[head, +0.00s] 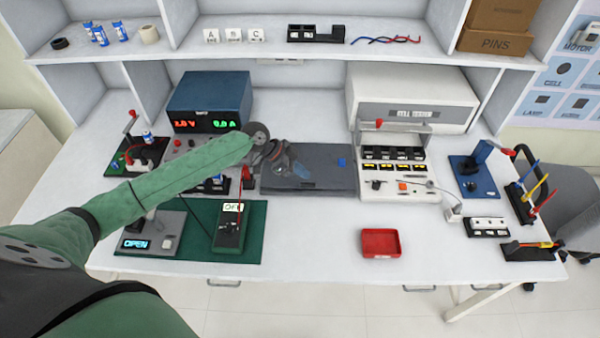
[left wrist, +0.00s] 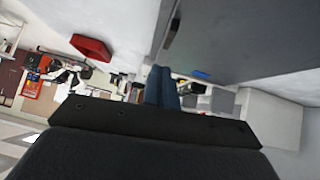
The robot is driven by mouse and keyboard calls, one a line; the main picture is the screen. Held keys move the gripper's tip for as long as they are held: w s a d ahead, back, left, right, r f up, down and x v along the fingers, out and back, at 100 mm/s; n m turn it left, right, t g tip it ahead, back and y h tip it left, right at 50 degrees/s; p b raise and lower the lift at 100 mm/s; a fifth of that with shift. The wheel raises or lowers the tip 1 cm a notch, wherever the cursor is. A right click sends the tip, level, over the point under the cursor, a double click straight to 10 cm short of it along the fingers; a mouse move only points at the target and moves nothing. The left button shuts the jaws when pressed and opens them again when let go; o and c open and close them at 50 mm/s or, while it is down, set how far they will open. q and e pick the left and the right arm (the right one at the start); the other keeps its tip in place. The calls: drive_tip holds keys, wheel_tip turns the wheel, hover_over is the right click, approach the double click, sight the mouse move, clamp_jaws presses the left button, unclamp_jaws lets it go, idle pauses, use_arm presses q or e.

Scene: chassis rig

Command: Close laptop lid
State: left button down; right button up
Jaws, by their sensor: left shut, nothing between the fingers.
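The laptop (head: 325,180) is a dark grey slab in the middle of the white table. Its lid appears to lie flat on the base, with no raised screen in sight. A small blue mark or piece (head: 341,162) shows on its top. My left arm reaches in from the left, and my left gripper (head: 298,172) is shut and empty over the left part of the laptop, hiding some of it. I cannot tell whether it touches the lid. In the left wrist view the laptop's grey surface (left wrist: 245,35) lies beside the dark fingers (left wrist: 161,88). My right gripper is out of view.
A blue power supply (head: 208,98) and a white box (head: 412,97) stand behind. A white switch panel (head: 400,186) is close on the right. A multimeter (head: 230,228) on a green mat is at front left. A red tray (head: 381,243) lies front right, with bare table around it.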

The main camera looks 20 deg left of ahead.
use_arm(q)
drive_tip(key=shift+r, duration=0.3)
drive_tip(key=shift+a, duration=0.2)
drive_tip(key=shift+a+r, duration=0.2)
drive_tip(key=shift+a, duration=0.05)
drive_tip(key=shift+b+v, duration=0.5)
drive_tip(key=shift+v, duration=0.25)
drive_tip(key=b+v, duration=0.3)
drive_tip(key=v, duration=0.4)
drive_tip(key=shift+s+r, duration=0.35)
drive_tip(key=shift+r, duration=0.05)
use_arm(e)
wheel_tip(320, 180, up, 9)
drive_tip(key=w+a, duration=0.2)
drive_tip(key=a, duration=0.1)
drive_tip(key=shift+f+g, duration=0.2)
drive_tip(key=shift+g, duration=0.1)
use_arm(q)
drive_tip(key=shift+a+f, duration=0.1)
